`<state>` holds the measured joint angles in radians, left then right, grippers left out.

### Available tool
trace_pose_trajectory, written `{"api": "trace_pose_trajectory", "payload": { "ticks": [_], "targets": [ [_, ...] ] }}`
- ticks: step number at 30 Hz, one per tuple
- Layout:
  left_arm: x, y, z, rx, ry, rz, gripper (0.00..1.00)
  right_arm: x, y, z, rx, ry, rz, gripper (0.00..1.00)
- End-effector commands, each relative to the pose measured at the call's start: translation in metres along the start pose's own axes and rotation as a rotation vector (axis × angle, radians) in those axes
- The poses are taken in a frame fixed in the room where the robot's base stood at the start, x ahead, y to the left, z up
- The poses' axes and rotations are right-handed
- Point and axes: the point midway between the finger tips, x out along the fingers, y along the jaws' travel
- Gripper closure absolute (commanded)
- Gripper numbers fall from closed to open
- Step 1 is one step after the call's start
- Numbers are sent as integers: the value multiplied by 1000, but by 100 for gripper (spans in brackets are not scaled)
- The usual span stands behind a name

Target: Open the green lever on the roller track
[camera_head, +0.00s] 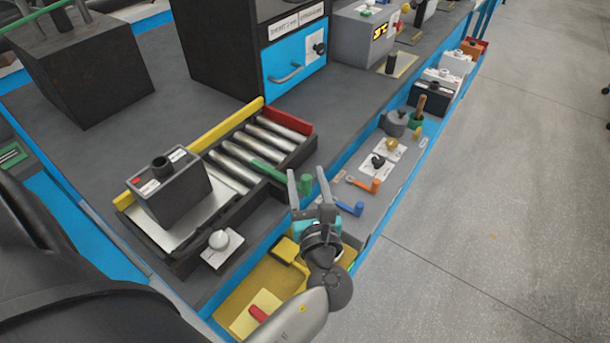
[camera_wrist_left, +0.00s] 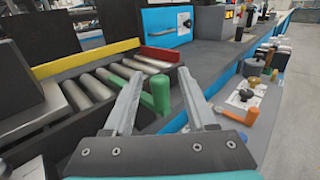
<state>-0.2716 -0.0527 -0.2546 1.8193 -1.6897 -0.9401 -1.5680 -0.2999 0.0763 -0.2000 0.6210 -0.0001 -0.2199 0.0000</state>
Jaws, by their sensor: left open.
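The roller track (camera_head: 216,150) lies on the bench with metal rollers. Its green lever (camera_head: 269,171) lies across the rollers and ends in an upright green cylinder handle at the track's right side. My left gripper (camera_head: 307,176) is open, with the green handle between its two fingers in the picture. In the left wrist view the lever's handle (camera_wrist_left: 160,95) stands between the open fingers (camera_wrist_left: 160,74), with a gap showing on the right. Whether the left finger touches the handle I cannot tell. My right gripper is not in view.
A grey battery box (camera_head: 170,188) stands on the track's near end. A white knob (camera_head: 219,240) sits beside the track. Orange (camera_head: 375,184) and blue (camera_head: 351,208) handles lie right of the gripper. A yellow tray (camera_head: 240,297) lies below. A black box with a blue drawer (camera_head: 295,74) stands behind.

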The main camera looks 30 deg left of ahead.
Motion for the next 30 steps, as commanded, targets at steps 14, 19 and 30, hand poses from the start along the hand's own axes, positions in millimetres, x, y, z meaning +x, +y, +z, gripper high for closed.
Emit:
{"api": "trace_pose_trajectory", "payload": {
  "ticks": [14, 19, 30],
  "targets": [
    [0, 0, 0, 0, 1, 0, 88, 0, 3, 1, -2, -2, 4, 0],
    [0, 0, 0, 0, 0, -1, 100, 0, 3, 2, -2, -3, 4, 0],
    [0, 0, 0, 0, 0, -1, 100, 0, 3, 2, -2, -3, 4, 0]
  ]
}}
